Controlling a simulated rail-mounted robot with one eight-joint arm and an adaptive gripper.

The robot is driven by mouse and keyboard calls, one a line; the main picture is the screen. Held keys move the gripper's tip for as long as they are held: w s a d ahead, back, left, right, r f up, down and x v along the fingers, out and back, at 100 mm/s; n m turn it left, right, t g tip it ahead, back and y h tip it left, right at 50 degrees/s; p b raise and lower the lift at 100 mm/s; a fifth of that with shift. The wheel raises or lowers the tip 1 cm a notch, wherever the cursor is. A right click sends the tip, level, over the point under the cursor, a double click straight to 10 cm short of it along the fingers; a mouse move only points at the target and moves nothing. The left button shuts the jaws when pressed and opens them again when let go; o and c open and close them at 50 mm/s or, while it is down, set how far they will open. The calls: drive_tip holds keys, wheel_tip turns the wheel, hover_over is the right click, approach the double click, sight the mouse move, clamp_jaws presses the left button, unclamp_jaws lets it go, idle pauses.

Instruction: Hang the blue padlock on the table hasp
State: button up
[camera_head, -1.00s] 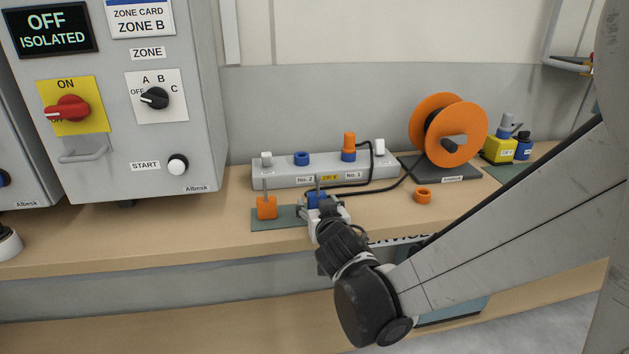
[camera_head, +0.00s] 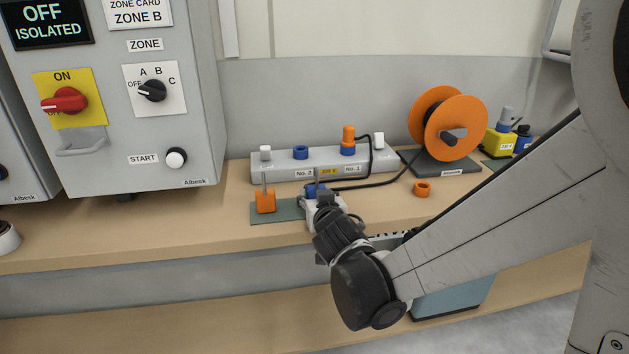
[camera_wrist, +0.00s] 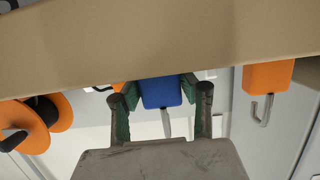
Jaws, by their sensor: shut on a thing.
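The blue padlock (camera_head: 313,190) is upright at the front of the workbench, with its thin grey shackle above the body. In the wrist view, which shows the bench upside down, the blue padlock (camera_wrist: 160,92) sits between both fingers. My gripper (camera_head: 317,195) is shut on its body, over the right end of a green mat (camera_head: 290,212). I cannot tell whether the padlock touches the mat. An orange padlock (camera_head: 265,202) stands upright at the mat's left end, apart from my gripper. I cannot pick out the table hasp.
Behind the padlocks is a grey socket strip (camera_head: 280,170) with a black cable. An orange reel (camera_head: 448,122) stands to the right, and an orange ring (camera_head: 422,189) lies in front of it. A grey panel (camera_head: 108,100) with a metal handle-like loop (camera_head: 81,142) is at left.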

sight(317, 179)
drive_tip(key=shift+r+p, duration=1.8)
drive_tip(key=shift+r, duration=0.7)
